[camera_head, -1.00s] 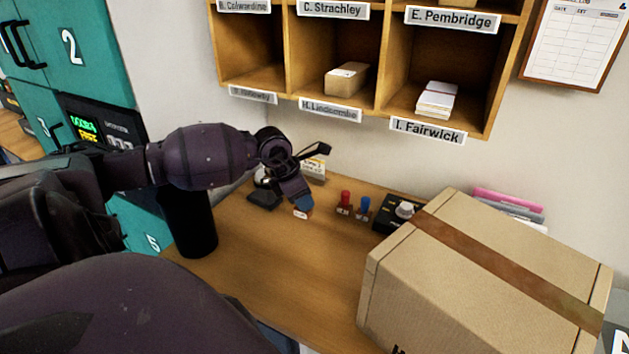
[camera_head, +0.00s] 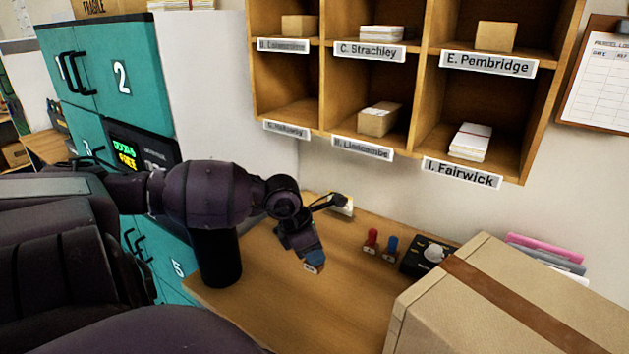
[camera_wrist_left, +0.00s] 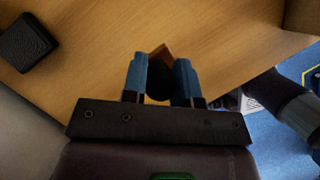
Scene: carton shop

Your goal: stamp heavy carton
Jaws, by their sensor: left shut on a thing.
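The large tan carton (camera_head: 440,312) with a brown tape strip stands at the right of the wooden desk, cut off by the frame edge. My left gripper (camera_head: 311,259) is above the desk, left of the carton and apart from it. It is shut on a small stamp (camera_head: 314,268). In the left wrist view the stamp (camera_wrist_left: 161,51) shows a dark round handle between the blue fingers and a brown block beyond. My right gripper is not in view.
A black device with a pale knob (camera_head: 430,256) sits beside the carton. Wooden pigeonholes (camera_head: 420,110) hang above, and teal lockers (camera_head: 105,75) stand at left. A dark square object (camera_wrist_left: 27,42) lies on the desk. The desk's front middle (camera_head: 330,310) is clear.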

